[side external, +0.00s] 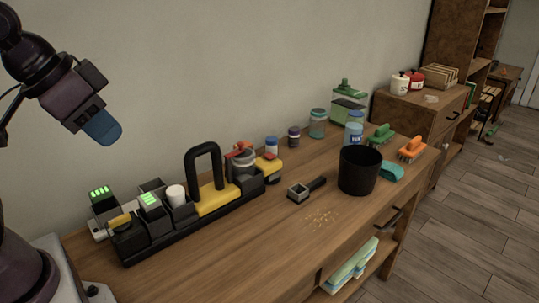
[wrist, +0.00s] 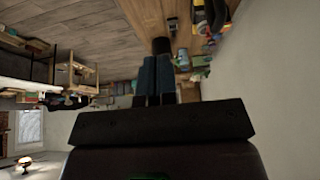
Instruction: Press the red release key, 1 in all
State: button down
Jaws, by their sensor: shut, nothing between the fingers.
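A black tray unit (side external: 190,228) stands on the wooden bench, holding two blocks with lit green bars (side external: 100,191), a white cylinder (side external: 176,194), a yellow body with a black loop handle (side external: 205,160) and a grey cup. A small red part (side external: 240,149) sits on top of the cup at the unit's right end; I cannot tell if it is the red release key. My gripper (side external: 103,130) is shut and empty, high at the upper left, well above and apart from the unit. Its blue fingers also show in the wrist view (wrist: 153,72).
A black bin (side external: 359,172), a small dark scoop (side external: 305,189), crumbs (side external: 322,217), jars (side external: 317,124) and brushes (side external: 411,149) are on the bench. The tall loop handle rises above the unit. The front strip of the bench is mostly clear.

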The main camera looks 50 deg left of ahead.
jog(key=w+a+f+m+y, duration=0.1)
jog(key=w+a+f+m, duration=0.2)
jog(key=w, duration=0.8)
jog(key=w+a+f+m+g+y, duration=0.1)
jog(key=w+a+f+m, duration=0.3)
jog(key=w+f+m, duration=0.4)
jog(key=w+a+f+m+y, duration=0.2)
jog(key=w+a+f+m, duration=0.2)
jog(key=w+m, duration=0.6)
jog(key=shift+w+f+g, duration=0.15)
jog(key=shift+w+f, duration=0.2)
jog(key=shift+w, duration=0.45)
jog(key=shift+w+f+g, duration=0.1)
jog(key=shift+w+f, duration=0.3)
jog(key=shift+w, duration=0.4)
jog(key=shift+w+f+g, duration=0.15)
jog(key=shift+w+f, duration=0.2)
jog(key=shift+w, duration=0.45)
jog(key=w+a+r+m+t+y, duration=0.1)
jog(key=w+a+m+t, duration=0.1)
jog(key=w+m, duration=0.7)
jog(key=shift+w+a+r+m+t, duration=0.3)
jog(key=shift+m+t, duration=0.5)
jog(key=shift+m, duration=3.2)
jog(key=shift+d+f, duration=0.1)
jog(key=shift+f, duration=0.05)
